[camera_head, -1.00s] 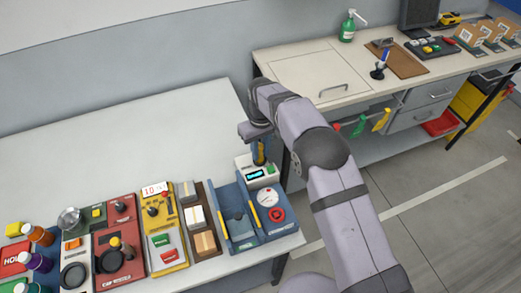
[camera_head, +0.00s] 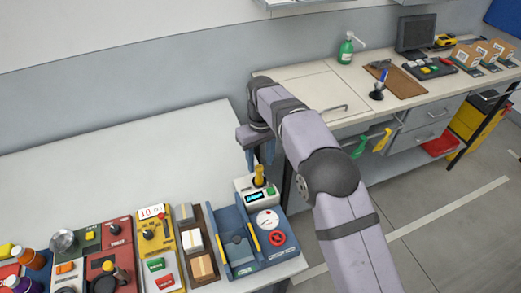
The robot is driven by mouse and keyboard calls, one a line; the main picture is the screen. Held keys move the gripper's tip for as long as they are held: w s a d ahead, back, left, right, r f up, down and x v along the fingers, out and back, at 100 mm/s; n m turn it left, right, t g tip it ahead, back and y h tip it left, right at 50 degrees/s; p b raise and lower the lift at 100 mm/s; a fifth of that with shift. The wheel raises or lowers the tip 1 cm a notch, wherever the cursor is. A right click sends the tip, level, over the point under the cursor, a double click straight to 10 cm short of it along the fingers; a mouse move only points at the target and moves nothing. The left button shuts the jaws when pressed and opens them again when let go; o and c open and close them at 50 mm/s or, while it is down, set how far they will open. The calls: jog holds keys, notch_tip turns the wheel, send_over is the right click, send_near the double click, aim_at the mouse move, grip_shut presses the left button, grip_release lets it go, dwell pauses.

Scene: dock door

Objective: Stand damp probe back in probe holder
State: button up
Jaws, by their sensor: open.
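The damp probe, a yellow-handled piece (camera_head: 259,173), stands upright on the white unit with a lit display (camera_head: 253,197), which appears to be its probe holder. The probe's lower end is hidden in a dark collar on top of that unit. My gripper (camera_head: 260,159) is open, pointing down, with its dark blue fingers just above and around the probe's upper end. I cannot tell whether a finger touches it.
A blue unit with a gauge and red dial (camera_head: 277,238) stands just in front. Wooden trays and yellow and red control boxes (camera_head: 163,248) crowd the bench to the left. The white bench (camera_head: 110,150) behind is clear. A second bench (camera_head: 300,85) stands at the back right.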

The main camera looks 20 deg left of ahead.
notch_tip(320, 180, up, 6)
jog(key=shift+r+b, duration=0.2)
jog(key=shift+b, duration=0.15)
jog(key=d+m, duration=0.5)
jog(key=d, duration=1.7)
jog(key=s+d+f+m, duration=0.3)
jog(key=s+d, duration=0.5)
jog(key=s, duration=0.1)
jog(key=s+d+f+m, duration=0.2)
jog(key=s+d+f, duration=0.1)
jog(key=s+d, duration=0.6)
jog(key=shift+s+f+m, duration=0.35)
jog(key=shift+s+m, duration=0.05)
jog(key=shift+s, duration=0.25)
